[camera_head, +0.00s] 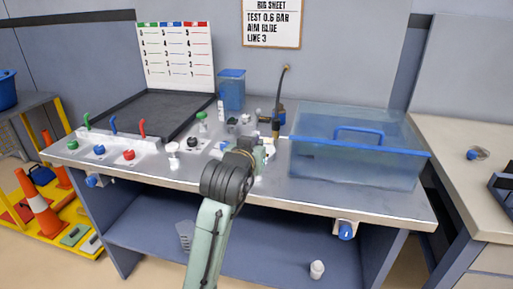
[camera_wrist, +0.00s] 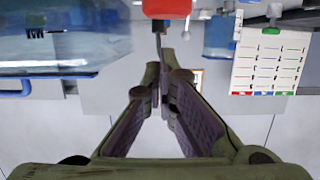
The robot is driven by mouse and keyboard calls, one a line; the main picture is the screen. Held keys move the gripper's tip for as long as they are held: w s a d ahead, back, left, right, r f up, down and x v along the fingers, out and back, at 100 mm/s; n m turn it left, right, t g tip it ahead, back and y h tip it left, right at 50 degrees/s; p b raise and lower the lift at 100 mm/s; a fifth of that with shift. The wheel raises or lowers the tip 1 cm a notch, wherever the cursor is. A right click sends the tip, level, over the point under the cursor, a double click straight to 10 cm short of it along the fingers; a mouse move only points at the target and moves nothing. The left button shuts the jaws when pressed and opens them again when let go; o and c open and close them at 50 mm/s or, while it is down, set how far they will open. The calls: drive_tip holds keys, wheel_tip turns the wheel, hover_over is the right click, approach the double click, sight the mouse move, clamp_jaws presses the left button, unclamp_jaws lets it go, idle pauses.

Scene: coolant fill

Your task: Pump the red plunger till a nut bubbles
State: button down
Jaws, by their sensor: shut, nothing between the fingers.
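A red block, apparently the red plunger's head (camera_wrist: 167,8), shows at the top edge of the wrist view, just beyond my fingertips; I cannot tell whether they touch it. In the head view my gripper (camera_head: 262,150) is over the middle of the bench and hides what lies right behind it. In the wrist view my gripper (camera_wrist: 163,65) has its fingers together with nothing between them. A clear water tank with a blue rim (camera_head: 350,165) stands to the right of my gripper; it also shows in the wrist view (camera_wrist: 60,45). No nut or bubbles can be made out.
Green, blue and red levers (camera_head: 142,128) stand at the bench's left, with coloured knobs below. Small fittings crowd the bench left of my gripper.

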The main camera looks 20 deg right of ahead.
wheel_tip(320, 180, down, 2)
drive_tip(key=shift+f, duration=0.1)
idle(0.4)
